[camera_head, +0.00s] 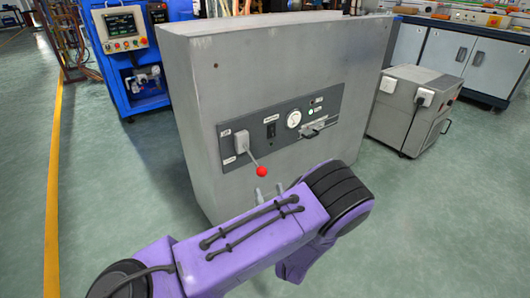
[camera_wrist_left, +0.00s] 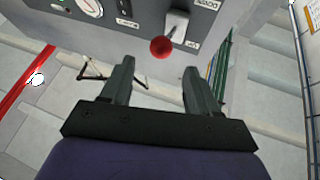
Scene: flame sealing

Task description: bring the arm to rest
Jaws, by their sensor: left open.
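My left gripper (camera_head: 268,193) shows only in part, behind my purple arm, just below the red lever knob (camera_head: 261,171). In the left wrist view the gripper (camera_wrist_left: 160,72) is open with nothing between its fingers, and the knob (camera_wrist_left: 161,47) lies beyond the fingertips, apart from them. The knob is on a lever that slants down and right from a white switch plate (camera_head: 241,142) on the grey cabinet's dark control panel (camera_head: 262,146). My right gripper is not in view.
The grey cabinet (camera_head: 197,105) stands directly in front of the arm. A smaller grey box unit (camera_head: 394,118) stands to the right and a blue machine (camera_head: 139,94) at the back left. Green floor (camera_head: 115,190) is clear on the left, with a yellow line.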

